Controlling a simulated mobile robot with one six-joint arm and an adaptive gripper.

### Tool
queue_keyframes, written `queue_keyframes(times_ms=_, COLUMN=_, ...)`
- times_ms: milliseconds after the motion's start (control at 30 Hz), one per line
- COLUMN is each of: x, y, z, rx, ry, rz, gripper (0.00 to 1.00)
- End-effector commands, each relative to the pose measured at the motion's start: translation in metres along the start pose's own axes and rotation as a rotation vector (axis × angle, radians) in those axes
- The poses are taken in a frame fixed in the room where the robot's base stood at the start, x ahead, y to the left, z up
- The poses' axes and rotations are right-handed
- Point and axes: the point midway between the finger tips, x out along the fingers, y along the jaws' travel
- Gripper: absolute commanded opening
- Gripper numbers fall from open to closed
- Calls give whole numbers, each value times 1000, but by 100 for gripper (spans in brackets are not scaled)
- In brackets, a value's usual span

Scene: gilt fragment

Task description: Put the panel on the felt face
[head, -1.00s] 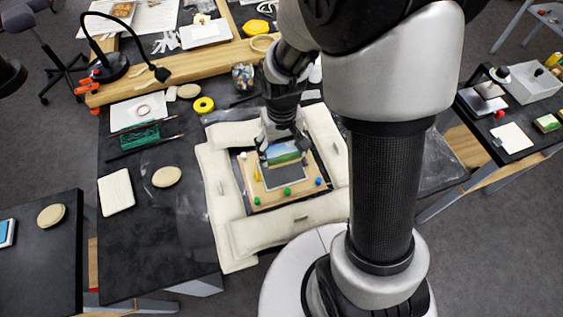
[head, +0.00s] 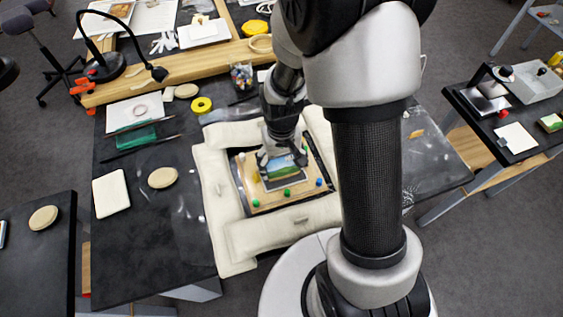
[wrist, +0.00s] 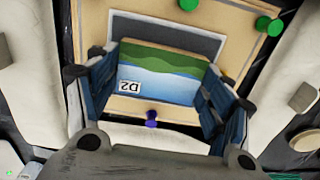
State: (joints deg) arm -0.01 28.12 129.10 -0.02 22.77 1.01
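The panel (head: 283,168) is a small painted landscape with blue sky and green hills. In the wrist view the panel (wrist: 160,72) shows a "D2" label on its face. My gripper (head: 282,160) has a finger against each side edge of it; the fingers also show in the wrist view (wrist: 160,85). The panel is over the grey felt face (head: 287,184), which shows as a strip along the panel's near side, also in the wrist view (wrist: 205,38). I cannot tell whether the panel touches the felt.
The felt is on a wooden board (head: 268,202) with green, blue and yellow pins around it. Pale padded cushions (head: 285,228) frame the board. A lamp (head: 105,65) stands behind left.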

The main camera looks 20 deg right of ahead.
Motion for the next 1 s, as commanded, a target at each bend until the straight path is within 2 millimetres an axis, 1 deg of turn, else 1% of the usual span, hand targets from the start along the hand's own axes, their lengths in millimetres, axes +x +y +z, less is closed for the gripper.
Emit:
queue_keyframes(times_ms=33, x=0, y=0, z=0, rx=0, ry=0, rz=0, gripper=78)
queue_keyframes(times_ms=267, x=-1, y=0, z=0, rx=0, ry=0, rz=0, gripper=93)
queue_keyframes(times_ms=667, x=-3, y=0, z=0, rx=0, ry=0, rz=0, gripper=93)
queue_keyframes(times_ms=767, x=-13, y=0, z=-1, rx=0, ry=3, rz=0, gripper=93)
queue_keyframes(times_ms=867, x=-32, y=0, z=-1, rx=0, ry=5, rz=0, gripper=93)
queue_keyframes(times_ms=1000, x=-65, y=0, z=-2, rx=0, ry=6, rz=0, gripper=93)
